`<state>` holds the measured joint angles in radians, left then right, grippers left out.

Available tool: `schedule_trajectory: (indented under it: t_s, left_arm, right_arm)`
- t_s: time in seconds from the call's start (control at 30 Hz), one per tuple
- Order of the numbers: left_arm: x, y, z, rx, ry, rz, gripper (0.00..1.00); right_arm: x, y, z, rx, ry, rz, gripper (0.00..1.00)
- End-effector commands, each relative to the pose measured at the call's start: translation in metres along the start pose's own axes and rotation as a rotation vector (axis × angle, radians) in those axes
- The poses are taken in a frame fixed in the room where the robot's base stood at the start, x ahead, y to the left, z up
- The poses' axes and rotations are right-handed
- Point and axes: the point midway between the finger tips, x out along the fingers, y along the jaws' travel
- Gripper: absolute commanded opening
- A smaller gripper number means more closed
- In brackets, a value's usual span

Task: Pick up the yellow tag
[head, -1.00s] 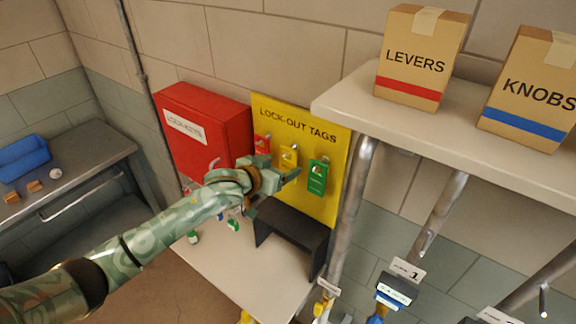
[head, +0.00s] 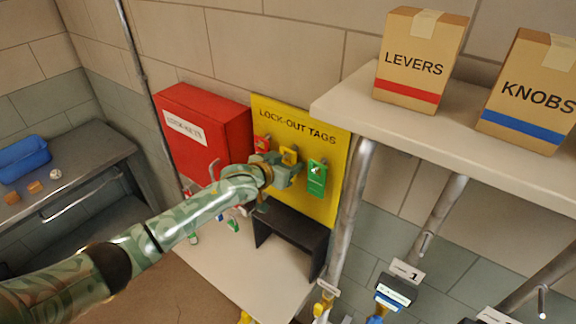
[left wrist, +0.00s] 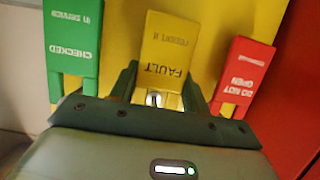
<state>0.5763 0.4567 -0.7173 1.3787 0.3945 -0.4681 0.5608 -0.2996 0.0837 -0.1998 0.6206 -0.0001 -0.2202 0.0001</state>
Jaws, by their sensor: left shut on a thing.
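The yellow tag (head: 289,154) hangs on the yellow lock-out tags board (head: 322,203), between a red tag (head: 262,144) and a green tag (head: 317,178). In the left wrist view the yellow tag (left wrist: 163,58) reads FAULT, with the green tag (left wrist: 73,40) on its left and the red tag (left wrist: 240,77) on its right. My left gripper (head: 290,168) is at the board, shut on the yellow tag. Its fingers (left wrist: 157,92) sit on both sides of the tag's end. My right gripper is out of view.
A red box (head: 205,125) is beside the board on the left. A black stand (head: 292,233) is on the white table (head: 240,275) below. A shelf (head: 440,140) with LEVERS (head: 420,55) and KNOBS (head: 530,88) boxes juts out at the right.

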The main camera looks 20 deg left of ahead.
Motion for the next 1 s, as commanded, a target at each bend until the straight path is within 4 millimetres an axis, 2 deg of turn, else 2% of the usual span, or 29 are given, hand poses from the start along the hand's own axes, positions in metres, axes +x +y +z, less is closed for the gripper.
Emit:
schedule_trajectory:
  t_s: [0.27, 0.47, 0.7, 0.8, 1.0]
  left_arm:
    - [-0.007, -0.001, -0.013, 0.0, -0.001, 0.0, 0.25]
    - [-0.047, 0.0, 0.004, 0.0, -0.003, 0.0, 0.25]
    - [-0.117, 0.0, 0.031, 0.002, -0.005, 0.0, 0.25]
    - [-0.141, 0.0, 0.039, 0.001, -0.004, 0.0, 0.25]
    - [-0.168, 0.0, 0.047, -0.001, -0.002, 0.0, 0.25]
  right_arm:
    - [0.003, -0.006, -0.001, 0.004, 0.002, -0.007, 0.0]
    - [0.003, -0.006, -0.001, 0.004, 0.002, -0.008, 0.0]
    - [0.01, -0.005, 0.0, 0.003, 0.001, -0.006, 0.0]
    - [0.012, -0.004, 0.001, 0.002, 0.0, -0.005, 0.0]
    - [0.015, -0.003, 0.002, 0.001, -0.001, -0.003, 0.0]
